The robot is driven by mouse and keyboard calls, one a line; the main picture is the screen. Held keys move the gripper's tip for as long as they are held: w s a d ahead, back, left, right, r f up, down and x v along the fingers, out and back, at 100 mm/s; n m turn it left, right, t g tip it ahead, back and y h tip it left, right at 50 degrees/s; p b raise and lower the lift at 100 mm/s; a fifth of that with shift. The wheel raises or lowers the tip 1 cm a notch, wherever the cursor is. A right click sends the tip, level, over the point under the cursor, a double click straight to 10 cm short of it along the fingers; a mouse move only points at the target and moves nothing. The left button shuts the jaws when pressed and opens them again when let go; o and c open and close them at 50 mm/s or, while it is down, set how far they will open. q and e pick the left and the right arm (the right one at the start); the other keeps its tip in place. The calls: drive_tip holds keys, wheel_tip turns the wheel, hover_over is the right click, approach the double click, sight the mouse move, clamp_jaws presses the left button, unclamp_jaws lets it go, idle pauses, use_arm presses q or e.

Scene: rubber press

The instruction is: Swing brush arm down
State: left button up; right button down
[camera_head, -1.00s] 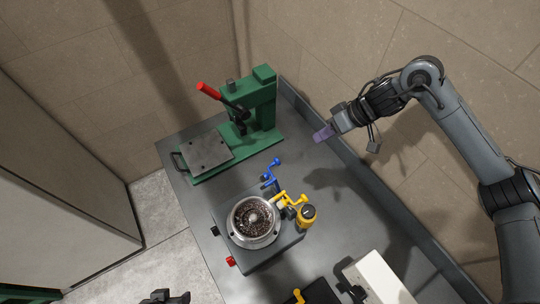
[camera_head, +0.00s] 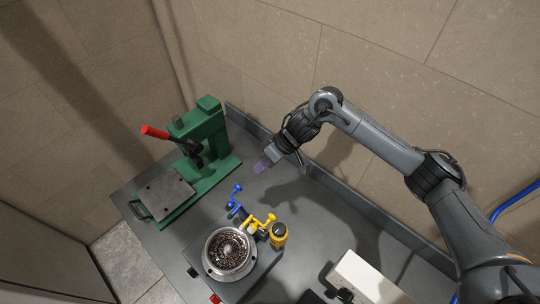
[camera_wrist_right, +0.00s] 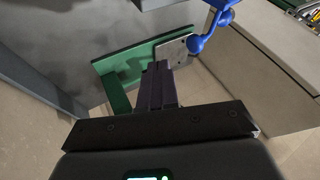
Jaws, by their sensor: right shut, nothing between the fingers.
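A round machine with a metal bowl of dark granules (camera_head: 229,252) stands on the bench. A blue jointed arm with ball ends (camera_head: 235,202) rises at its back edge. A yellow jointed arm (camera_head: 258,224) sits beside it, next to a yellow bottle with a dark cap (camera_head: 278,236). I cannot tell which of these is the brush arm. My right gripper (camera_head: 262,165) is shut and empty, above the bench and up-right of the blue arm. In the right wrist view, its purple fingers (camera_wrist_right: 157,82) point ahead, with the blue arm (camera_wrist_right: 211,32) to their upper right, apart from them. My left gripper is out of view.
A green press (camera_head: 200,140) with a red-tipped lever (camera_head: 155,132) stands at the back left. A white device (camera_head: 365,278) is at the front right. The bench's raised back edge (camera_head: 330,185) and the wall lie close behind my right arm.

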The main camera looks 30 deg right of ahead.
drive_tip(key=shift+s+a+f+p, duration=0.1)
drive_tip(key=shift+a+f+p, duration=0.3)
drive_tip(key=shift+a, duration=0.45)
drive_tip(key=shift+s+a+f+p, duration=0.15)
drive_tip(key=shift+a+f, duration=0.3)
drive_tip(key=shift+a, duration=0.45)
drive_tip(key=shift+a+f+p, duration=0.35)
drive_tip(key=shift+a+f, duration=0.1)
drive_tip(key=shift+a, duration=0.4)
drive_tip(key=shift+a+r, duration=0.1)
